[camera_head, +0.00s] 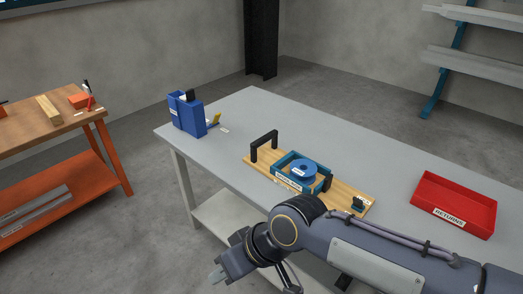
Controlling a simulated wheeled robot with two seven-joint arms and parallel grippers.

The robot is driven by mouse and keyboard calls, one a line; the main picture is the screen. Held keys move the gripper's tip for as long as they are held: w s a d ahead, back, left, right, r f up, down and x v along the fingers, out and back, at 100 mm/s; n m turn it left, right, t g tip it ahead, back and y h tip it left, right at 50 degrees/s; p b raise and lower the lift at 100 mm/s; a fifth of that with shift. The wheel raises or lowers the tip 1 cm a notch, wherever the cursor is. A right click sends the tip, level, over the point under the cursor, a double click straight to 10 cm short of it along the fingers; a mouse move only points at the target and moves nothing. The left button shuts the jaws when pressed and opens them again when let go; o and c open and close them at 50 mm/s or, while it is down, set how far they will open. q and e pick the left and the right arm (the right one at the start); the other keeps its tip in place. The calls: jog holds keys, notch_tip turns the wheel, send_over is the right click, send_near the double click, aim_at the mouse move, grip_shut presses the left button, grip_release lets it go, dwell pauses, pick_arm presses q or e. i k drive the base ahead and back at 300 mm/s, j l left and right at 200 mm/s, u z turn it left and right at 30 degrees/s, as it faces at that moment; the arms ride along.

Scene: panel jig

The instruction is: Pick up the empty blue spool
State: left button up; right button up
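The blue spool (309,167) lies flat inside a teal frame (289,181) on a wooden board (342,191), on the grey table. It is round and has a small pale label near its middle. My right arm comes in from the right, and my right gripper (216,275) is at the bottom, left of and below the board, apart from the spool. Its fingers are too small and too much at an angle to tell whether they are open. My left gripper is not in view.
A black handle-like arch (263,141) stands at the board's left end. A red tray labelled RETURNS (459,192) is at the table's right. A blue holder (187,115) stands at the far left corner. The table (342,132) is clear behind the board. An orange workbench (60,127) stands left.

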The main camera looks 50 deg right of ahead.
aim_at(303, 172)
jog(key=i+z, duration=0.15)
jog(key=i, duration=0.35)
jog(key=i+j+z, duration=0.15)
jog(key=i, duration=0.35)
jog(key=i+l+z, duration=0.1)
jog(key=z, duration=0.3)
jog(key=i+z, duration=0.45)
jog(key=z, duration=0.3)
jog(key=i+j+z, duration=0.15)
jog(key=z, duration=0.2)
jog(key=i+z, duration=0.6)
jog(key=k, duration=0.1)
